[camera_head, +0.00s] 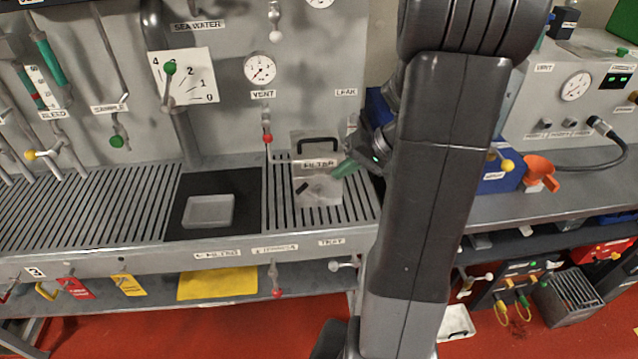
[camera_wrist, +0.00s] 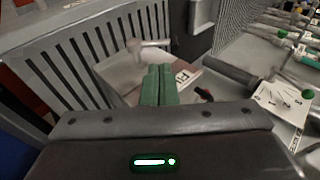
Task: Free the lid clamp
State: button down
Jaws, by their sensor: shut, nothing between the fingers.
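The filter box (camera_head: 318,188) is a pale, partly see-through box with a FILTER label, standing on the slatted bench. A black handle (camera_head: 318,140) is at its top. A small dark piece (camera_head: 302,188) shows low on its front; I cannot tell whether this is the lid clamp. My gripper (camera_head: 343,169) has green fingers, shut and empty, at the box's right side near the label. In the wrist view the shut fingers (camera_wrist: 159,85) overlap the box and hide part of its label (camera_wrist: 187,76). Contact with the box cannot be told.
A pale-headed handle (camera_wrist: 148,45) shows beyond the fingers in the wrist view. A red-knobbed vent lever (camera_head: 267,139) hangs left of the box. A shallow grey tray (camera_head: 208,211) lies on a black mat further left. My arm hides the bench right of the box.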

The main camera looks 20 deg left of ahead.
aim_at(305, 189)
jog(key=p+x, duration=0.1)
jog(key=x, duration=0.7)
jog(key=shift+f, duration=0.1)
jog(key=shift+s+a+h, duration=0.15)
jog(key=shift+a+h, duration=0.05)
jog(key=shift+h, duration=0.2)
jog(key=shift+s+a+f+t+h+b, duration=0.25)
jog(key=shift+s+a+t+h+b, duration=0.1)
jog(key=shift+a+h, duration=0.1)
jog(key=shift+s+a+f+t+h+b, duration=0.2)
jog(key=shift+a+f+t+h, duration=0.15)
jog(key=shift+a+h, duration=0.15)
jog(key=shift+s+a+f+t+h, duration=0.1)
jog(key=shift+s+a+t+h, duration=0.15)
jog(key=shift+h, duration=0.3)
jog(key=shift+a+f, duration=0.1)
jog(key=shift+f, duration=0.15)
jog(key=shift+s+f, duration=0.1)
